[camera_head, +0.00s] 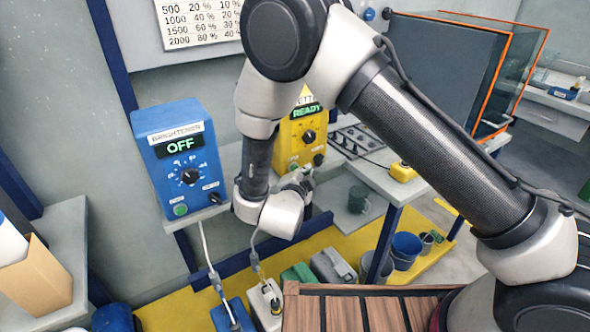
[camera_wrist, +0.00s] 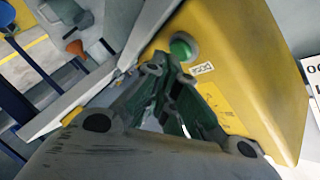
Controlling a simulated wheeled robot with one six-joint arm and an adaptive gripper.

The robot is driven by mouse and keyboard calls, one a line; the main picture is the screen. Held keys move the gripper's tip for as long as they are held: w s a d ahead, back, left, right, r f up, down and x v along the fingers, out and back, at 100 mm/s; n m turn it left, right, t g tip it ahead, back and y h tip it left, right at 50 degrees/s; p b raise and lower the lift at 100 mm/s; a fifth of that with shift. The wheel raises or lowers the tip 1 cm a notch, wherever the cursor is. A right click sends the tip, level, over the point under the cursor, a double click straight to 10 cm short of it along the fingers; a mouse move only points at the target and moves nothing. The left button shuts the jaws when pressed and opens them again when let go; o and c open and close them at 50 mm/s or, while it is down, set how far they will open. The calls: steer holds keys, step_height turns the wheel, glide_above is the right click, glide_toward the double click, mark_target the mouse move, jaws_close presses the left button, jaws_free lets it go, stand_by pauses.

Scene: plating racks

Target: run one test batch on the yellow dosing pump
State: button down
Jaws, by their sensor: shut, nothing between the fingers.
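The yellow dosing pump (camera_head: 287,148) sits on the shelf, partly hidden behind my arm. Its display (camera_head: 306,111) reads READY, with a black dial (camera_head: 308,136) below it. In the wrist view the pump's yellow front (camera_wrist: 240,75) fills the right side. A green button (camera_wrist: 183,47) stands out there, with a small white label beside it that seems to read DOSE. My gripper (camera_wrist: 170,78) is shut and empty, its fingertips close in front of the button. I cannot tell whether they touch it.
A blue pump (camera_head: 160,158) marked BRIGHTENER, showing OFF, stands to the left. Canisters (camera_head: 262,304) with tubes stand below on the yellow floor area. A dosing chart (camera_head: 200,22) hangs above.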

steer(key=shift+w+a, duration=0.3)
steer(key=shift+w, duration=0.1)
stand_by(0.8)
steer(key=shift+s+d, duration=0.1)
steer(key=shift+s, duration=0.05)
steer(key=shift+s+d, duration=0.45)
steer(key=shift+s, duration=0.2)
steer(key=s+d, duration=0.1)
steer(key=s, duration=0.1)
steer(key=s+d, duration=0.1)
steer(key=s, duration=0.1)
steer(key=shift+d, duration=0.4)
stand_by(0.6)
